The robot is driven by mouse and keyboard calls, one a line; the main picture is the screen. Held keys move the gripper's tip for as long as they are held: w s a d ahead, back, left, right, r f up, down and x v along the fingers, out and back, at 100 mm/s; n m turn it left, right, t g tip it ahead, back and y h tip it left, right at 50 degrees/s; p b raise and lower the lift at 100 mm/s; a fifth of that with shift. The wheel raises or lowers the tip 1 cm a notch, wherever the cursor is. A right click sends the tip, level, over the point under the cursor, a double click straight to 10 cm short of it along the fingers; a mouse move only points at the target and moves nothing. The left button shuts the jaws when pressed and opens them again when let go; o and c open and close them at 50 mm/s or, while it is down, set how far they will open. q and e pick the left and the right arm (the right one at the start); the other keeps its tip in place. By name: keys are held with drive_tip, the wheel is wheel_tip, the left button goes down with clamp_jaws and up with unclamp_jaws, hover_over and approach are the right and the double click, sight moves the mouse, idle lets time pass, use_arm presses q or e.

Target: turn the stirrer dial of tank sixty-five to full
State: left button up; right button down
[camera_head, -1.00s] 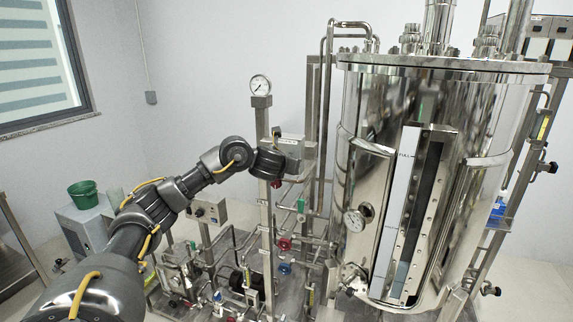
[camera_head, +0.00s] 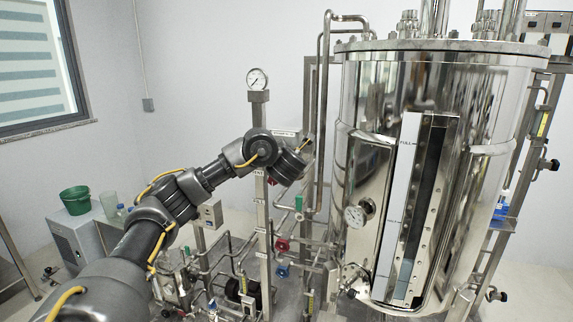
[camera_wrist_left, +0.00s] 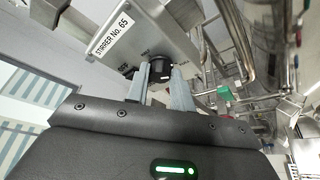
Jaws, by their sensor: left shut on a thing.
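A grey control box (camera_wrist_left: 150,35) labelled "STIRRER No. 65" shows in the left wrist view, with a dark round dial (camera_wrist_left: 160,68) with a pale mark on its face. My left gripper (camera_wrist_left: 162,80) has its two fingers on either side of the dial, shut on it. In the head view my left wrist hides the dial and most of the box; only its top edge (camera_head: 286,133) shows. The large steel tank (camera_head: 490,110) stands to the right, with a sight strip marked "FULL". My right gripper is out of view.
A post with a round gauge (camera_head: 257,80) stands beside my left wrist. Pipes with red (camera_head: 282,245) and blue (camera_head: 282,270) valve handles lie below it. A green bucket (camera_head: 75,200) sits on a cabinet at the left.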

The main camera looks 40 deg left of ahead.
use_arm(q)
drive_tip(key=shift+f+m+y+b, duration=0.15)
drive_tip(key=shift+m+y+b, duration=0.15)
drive_tip(key=shift+m+b, duration=0.15)
idle(0.3)
drive_tip(key=o, duration=0.7)
drive_tip(key=p+v, duration=1)
drive_tip(key=p, duration=0.5)
drive_tip(key=shift+s+d, duration=0.2)
drive_tip(key=shift+s, duration=0.1)
